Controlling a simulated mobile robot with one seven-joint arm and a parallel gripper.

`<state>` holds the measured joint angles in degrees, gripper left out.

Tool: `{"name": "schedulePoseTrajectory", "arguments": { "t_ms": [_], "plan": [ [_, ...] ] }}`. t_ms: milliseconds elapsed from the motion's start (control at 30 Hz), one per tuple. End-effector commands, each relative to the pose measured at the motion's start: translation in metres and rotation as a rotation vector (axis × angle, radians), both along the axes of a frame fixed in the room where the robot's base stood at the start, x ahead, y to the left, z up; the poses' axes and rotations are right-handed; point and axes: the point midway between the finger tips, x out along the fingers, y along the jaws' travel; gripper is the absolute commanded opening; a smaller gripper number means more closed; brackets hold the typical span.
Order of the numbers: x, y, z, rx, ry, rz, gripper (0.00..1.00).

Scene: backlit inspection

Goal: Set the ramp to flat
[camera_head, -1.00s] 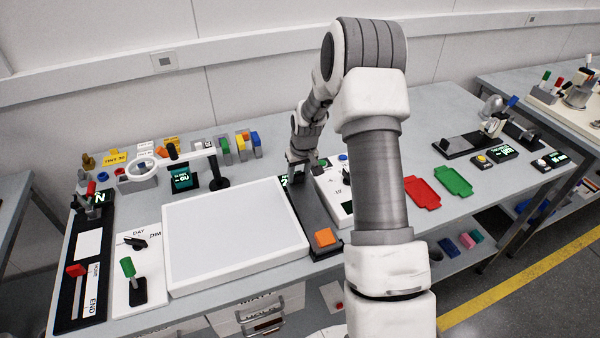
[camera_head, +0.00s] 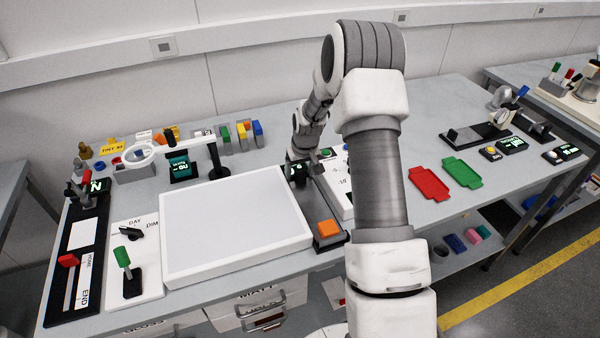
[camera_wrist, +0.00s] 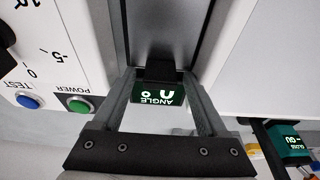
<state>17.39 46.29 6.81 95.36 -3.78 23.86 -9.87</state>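The ramp (camera_head: 318,203) is a long dark grey strip right of the white light panel, with an orange block (camera_head: 327,229) at its near end. In the wrist view its dark surface (camera_wrist: 170,25) runs up the picture, ending at a black block (camera_wrist: 160,75). Below that, a small display (camera_wrist: 158,94) shows ANGLE upside down; I cannot read its value surely. My gripper (camera_wrist: 160,76) has its fingers apart, one on each side of the black block; whether they touch it is unclear. In the head view, my gripper (camera_head: 300,164) is at the ramp's far end.
A white panel with a green POWER button (camera_wrist: 78,105) and blue TEST button (camera_wrist: 29,101) lies close on one side. The light panel (camera_head: 235,225) lies on the other. A magnifier arm (camera_head: 185,148) stands behind it. Red (camera_head: 429,184) and green (camera_head: 462,172) trays lie right.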

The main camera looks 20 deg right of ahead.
Motion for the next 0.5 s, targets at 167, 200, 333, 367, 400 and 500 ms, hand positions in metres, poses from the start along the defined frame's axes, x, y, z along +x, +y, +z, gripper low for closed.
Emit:
{"name": "schedulePoseTrajectory", "arguments": {
  "t_ms": [167, 200, 333, 367, 400, 500],
  "plan": [
    [-0.001, 0.0, 0.0, 0.0, 0.001, 0.0, 0.75],
    [-0.001, 0.0, 0.001, 0.0, 0.001, 0.0, 0.75],
    [-0.002, -0.001, 0.007, -0.001, 0.0, -0.001, 0.75],
    [-0.002, -0.001, 0.01, -0.001, 0.0, -0.001, 0.75],
    [-0.003, -0.001, 0.014, -0.001, -0.001, -0.001, 0.75],
    [-0.008, -0.001, 0.031, -0.001, -0.001, -0.001, 0.75]
  ]
}}
